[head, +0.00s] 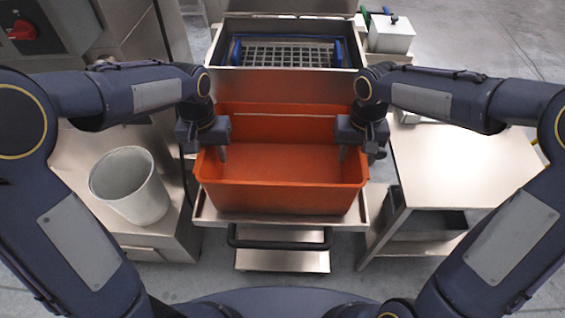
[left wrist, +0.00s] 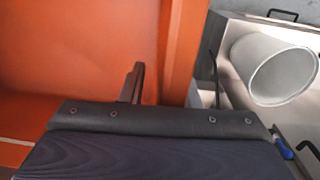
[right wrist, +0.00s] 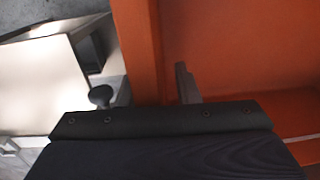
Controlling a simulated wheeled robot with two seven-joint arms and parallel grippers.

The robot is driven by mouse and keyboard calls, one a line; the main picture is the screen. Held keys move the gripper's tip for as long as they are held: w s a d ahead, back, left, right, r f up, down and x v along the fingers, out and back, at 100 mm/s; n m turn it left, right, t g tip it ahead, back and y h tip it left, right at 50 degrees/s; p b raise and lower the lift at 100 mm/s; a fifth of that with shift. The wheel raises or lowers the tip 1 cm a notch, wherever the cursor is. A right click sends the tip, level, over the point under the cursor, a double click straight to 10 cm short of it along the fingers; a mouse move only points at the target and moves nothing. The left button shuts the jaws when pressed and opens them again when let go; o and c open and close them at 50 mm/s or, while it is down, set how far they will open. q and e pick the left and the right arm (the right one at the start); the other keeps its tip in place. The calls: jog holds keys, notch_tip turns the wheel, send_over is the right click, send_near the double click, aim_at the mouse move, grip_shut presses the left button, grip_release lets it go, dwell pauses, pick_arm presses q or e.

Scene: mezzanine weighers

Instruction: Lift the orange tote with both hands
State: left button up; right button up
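The orange tote (head: 283,198) is a deep, empty bin resting level on a low metal cart. My left gripper (head: 212,152) is at the tote's left side wall, pointing down. One finger shows inside the tote, with a gap to the wall; it also shows in the left wrist view (left wrist: 150,88). My right gripper (head: 352,152) is at the right side wall in the same way, one finger inside and apart from the wall, as in the right wrist view (right wrist: 168,88).
The cart (head: 232,210) has a dark front handle (head: 280,242). A grey bucket (head: 130,188) stands on the left counter. A bare metal table (head: 465,165) is at the right. A metal bin with a grid (head: 290,53) stands behind the tote.

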pick_arm(q)
grip_shut()
pick_arm(e)
grip_shut()
pick_arm(q)
jog(key=shift+d, duration=0.15)
pick_arm(e)
jog(key=shift+a, duration=0.15)
